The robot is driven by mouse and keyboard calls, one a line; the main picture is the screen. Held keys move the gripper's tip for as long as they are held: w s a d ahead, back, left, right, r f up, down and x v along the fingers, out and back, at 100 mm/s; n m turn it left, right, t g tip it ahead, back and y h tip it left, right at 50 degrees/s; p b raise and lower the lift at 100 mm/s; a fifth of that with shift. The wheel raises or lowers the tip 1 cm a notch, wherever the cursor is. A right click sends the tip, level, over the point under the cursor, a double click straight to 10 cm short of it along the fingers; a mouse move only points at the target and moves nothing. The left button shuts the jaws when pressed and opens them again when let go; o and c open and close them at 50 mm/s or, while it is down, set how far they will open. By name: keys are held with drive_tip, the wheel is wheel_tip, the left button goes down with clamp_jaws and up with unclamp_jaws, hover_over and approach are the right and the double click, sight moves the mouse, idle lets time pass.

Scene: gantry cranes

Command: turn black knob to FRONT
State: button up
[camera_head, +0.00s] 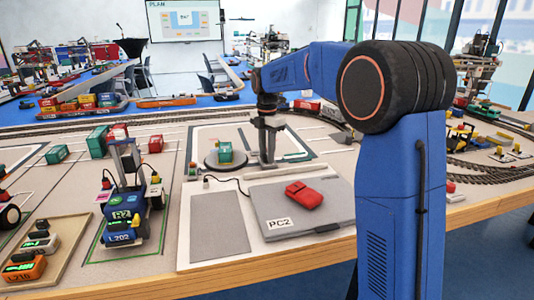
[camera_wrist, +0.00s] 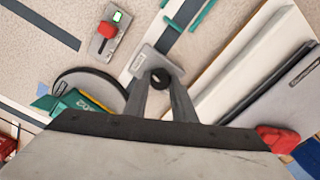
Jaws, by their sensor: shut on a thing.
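The black knob (camera_wrist: 160,78) sits on a small grey plate (camera_wrist: 143,62) in the wrist view. A pale mark shows on the knob's top; I cannot read which way it points. My gripper (camera_wrist: 162,90) is shut on the knob, with one grey finger on each side of it. In the head view my gripper (camera_head: 267,158) points straight down at the board, right of the round turntable, and the knob is hidden there.
A green container (camera_head: 225,151) stands on the turntable (camera_head: 211,163), close left of my gripper. A grey PC2 case (camera_head: 335,212) with a red object (camera_head: 304,195) lies in front. A small red-handled switch (camera_wrist: 106,30) is nearby. A blue L202 vehicle (camera_head: 125,222) stands at left.

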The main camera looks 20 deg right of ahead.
drive_tip(key=m, duration=1.3)
drive_tip(key=shift+w+m, duration=0.1)
drive_tip(key=shift+m, duration=0.2)
drive_tip(key=m, duration=1.2)
drive_tip(key=shift+m, duration=0.3)
drive_tip(key=m, duration=0.4)
drive_tip(key=shift+d, duration=0.1)
drive_tip(key=shift+m, duration=2)
